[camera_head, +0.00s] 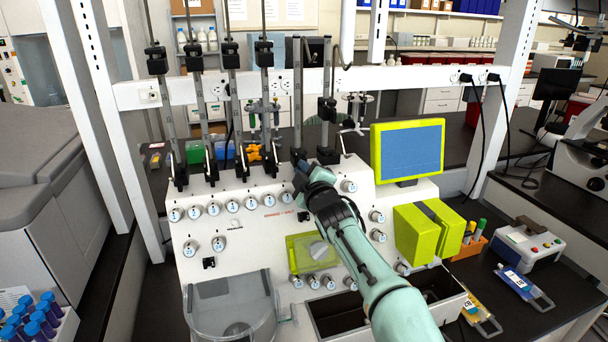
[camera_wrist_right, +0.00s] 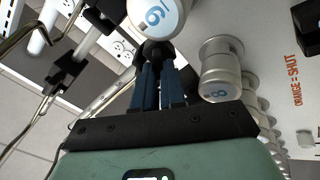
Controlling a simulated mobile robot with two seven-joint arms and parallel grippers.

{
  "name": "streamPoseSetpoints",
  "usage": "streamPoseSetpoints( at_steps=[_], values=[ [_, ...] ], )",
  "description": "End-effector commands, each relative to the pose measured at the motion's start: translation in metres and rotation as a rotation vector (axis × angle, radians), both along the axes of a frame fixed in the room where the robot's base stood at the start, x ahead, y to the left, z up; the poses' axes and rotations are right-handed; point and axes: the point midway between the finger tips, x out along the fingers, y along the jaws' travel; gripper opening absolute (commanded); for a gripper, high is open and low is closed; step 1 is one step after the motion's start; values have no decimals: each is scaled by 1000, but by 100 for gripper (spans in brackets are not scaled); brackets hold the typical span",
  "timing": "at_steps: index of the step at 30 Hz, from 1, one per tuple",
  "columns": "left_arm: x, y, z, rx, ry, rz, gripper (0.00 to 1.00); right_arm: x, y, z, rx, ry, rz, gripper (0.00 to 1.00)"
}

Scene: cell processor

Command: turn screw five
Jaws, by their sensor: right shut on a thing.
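My right gripper (camera_head: 303,176) reaches the upper right of the white cell processor (camera_head: 240,245). In the right wrist view its dark fingers (camera_wrist_right: 158,68) are shut on a silver knob (camera_wrist_right: 158,15), whose blue mark looks like a 9. A knob marked 8 (camera_wrist_right: 221,68) stands just beside it, apart from the fingers. In the head view a row of silver knobs runs left of the gripper; the fifth from the left (camera_head: 250,202) is clear of it, its number too small to read. My arm hides part of the panel. My left gripper is not in view.
Upright rods with black clamps (camera_head: 230,80) stand close behind the knobs. A yellow-framed screen (camera_head: 407,150) and yellow-green blocks (camera_head: 428,230) are right of my arm. A clear container (camera_head: 232,305) is at the front. Orange clips (camera_head: 254,152) sit behind the row.

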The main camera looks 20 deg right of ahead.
Motion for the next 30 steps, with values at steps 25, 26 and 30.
streamPoseSetpoints(
  at_steps=[25,26,30],
  values=[
    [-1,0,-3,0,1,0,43,0,0,0,-45,-2,0,36],
    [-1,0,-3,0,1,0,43,0,0,0,-45,-2,0,36],
    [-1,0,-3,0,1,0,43,0,0,-1,-45,1,0,36]
  ],
)
